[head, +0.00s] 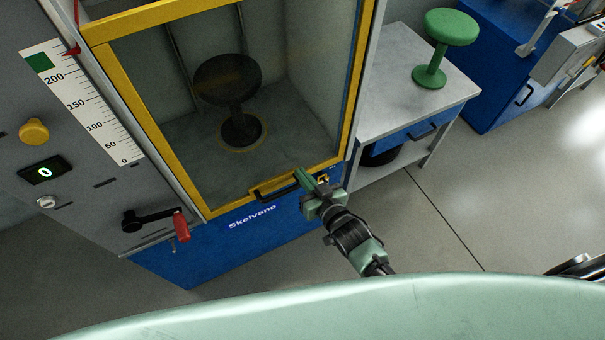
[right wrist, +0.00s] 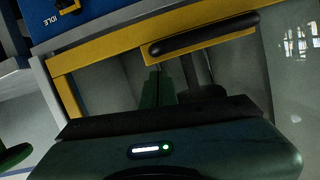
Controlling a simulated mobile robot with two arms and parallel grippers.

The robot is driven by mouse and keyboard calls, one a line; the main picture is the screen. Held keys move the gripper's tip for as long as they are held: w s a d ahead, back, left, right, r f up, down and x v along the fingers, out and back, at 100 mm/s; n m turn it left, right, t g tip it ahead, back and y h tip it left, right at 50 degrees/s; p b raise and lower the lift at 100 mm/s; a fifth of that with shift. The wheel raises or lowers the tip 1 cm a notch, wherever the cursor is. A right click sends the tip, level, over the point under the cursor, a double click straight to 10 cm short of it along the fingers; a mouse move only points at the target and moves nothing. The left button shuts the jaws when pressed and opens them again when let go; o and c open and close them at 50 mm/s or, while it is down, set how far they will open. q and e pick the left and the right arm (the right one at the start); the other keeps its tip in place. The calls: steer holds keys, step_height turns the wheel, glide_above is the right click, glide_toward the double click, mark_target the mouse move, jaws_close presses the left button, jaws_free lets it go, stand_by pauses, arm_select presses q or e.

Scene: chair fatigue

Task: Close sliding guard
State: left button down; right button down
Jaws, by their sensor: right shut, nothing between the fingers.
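The sliding guard (head: 194,191) is a clear panel in a yellow frame on the front of the grey test machine. Its lower bar lies along the top edge of the blue base. A black handle (head: 273,191) is on a yellow plate on that bar; it also shows in the right wrist view (right wrist: 205,34). My right gripper (head: 302,177) is shut and empty, its green fingers at the right end of the handle. In the right wrist view its fingertips (right wrist: 160,76) are just beside the handle plate; I cannot tell whether they touch. My left gripper is out of view.
A dark stool (head: 228,80) stands behind the guard. The machine's left panel has a red-handled lever (head: 181,225) and a yellow button (head: 34,131). A side table (head: 395,75) with a green stool (head: 452,28) stands at right. Floor at right is clear.

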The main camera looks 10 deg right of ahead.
step_height(320, 180, up, 3)
steer(key=shift+w+d+r+p, duration=0.1)
steer(key=shift+d+p, duration=0.05)
steer(key=shift+p, duration=0.55)
steer(key=f+b+v, duration=0.1)
steer(key=v, duration=0.9)
